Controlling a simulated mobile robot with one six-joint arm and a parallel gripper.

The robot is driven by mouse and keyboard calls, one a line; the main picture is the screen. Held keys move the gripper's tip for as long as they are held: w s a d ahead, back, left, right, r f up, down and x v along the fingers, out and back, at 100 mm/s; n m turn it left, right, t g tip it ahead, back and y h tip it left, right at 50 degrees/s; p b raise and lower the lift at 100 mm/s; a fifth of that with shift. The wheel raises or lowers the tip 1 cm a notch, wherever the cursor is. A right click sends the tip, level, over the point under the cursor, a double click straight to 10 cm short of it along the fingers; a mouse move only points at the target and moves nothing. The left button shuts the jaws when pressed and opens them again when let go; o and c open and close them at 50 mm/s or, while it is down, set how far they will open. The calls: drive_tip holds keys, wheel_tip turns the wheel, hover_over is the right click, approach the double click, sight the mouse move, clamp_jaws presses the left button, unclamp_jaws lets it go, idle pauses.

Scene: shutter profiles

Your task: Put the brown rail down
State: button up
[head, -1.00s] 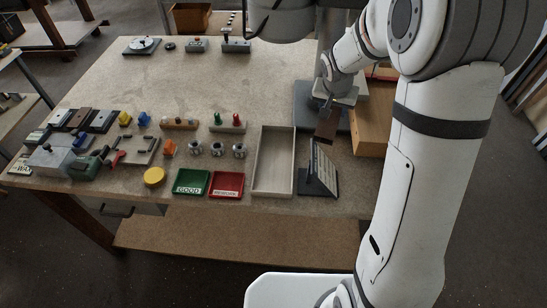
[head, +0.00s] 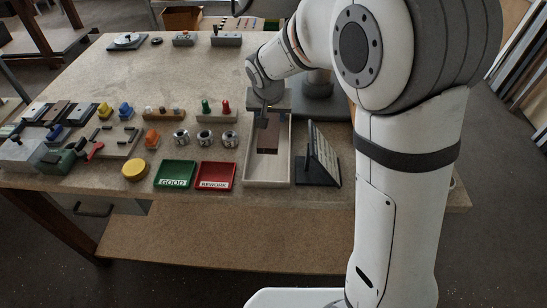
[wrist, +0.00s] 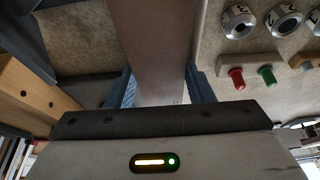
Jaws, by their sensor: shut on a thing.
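My gripper (head: 265,116) is over the far part of a long pale open tray (head: 252,180) on the table. Whether the rail's lower end touches the tray floor cannot be told.
A dark stand with a slanted panel (head: 321,158) is close to the tray's right. The red REWORK tray (head: 215,175) and green GOOD tray (head: 175,173) are to its left. Several metal rings (head: 205,139) and red and green pegs (head: 226,107) stand nearby.

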drive_tip(key=f, duration=1)
drive_tip(key=shift+s+a, duration=0.1)
drive_tip(key=shift+a, duration=0.1)
drive_tip(key=shift+f, duration=0.2)
drive_tip(key=o, duration=1)
drive_tip(key=shift+r, duration=0.1)
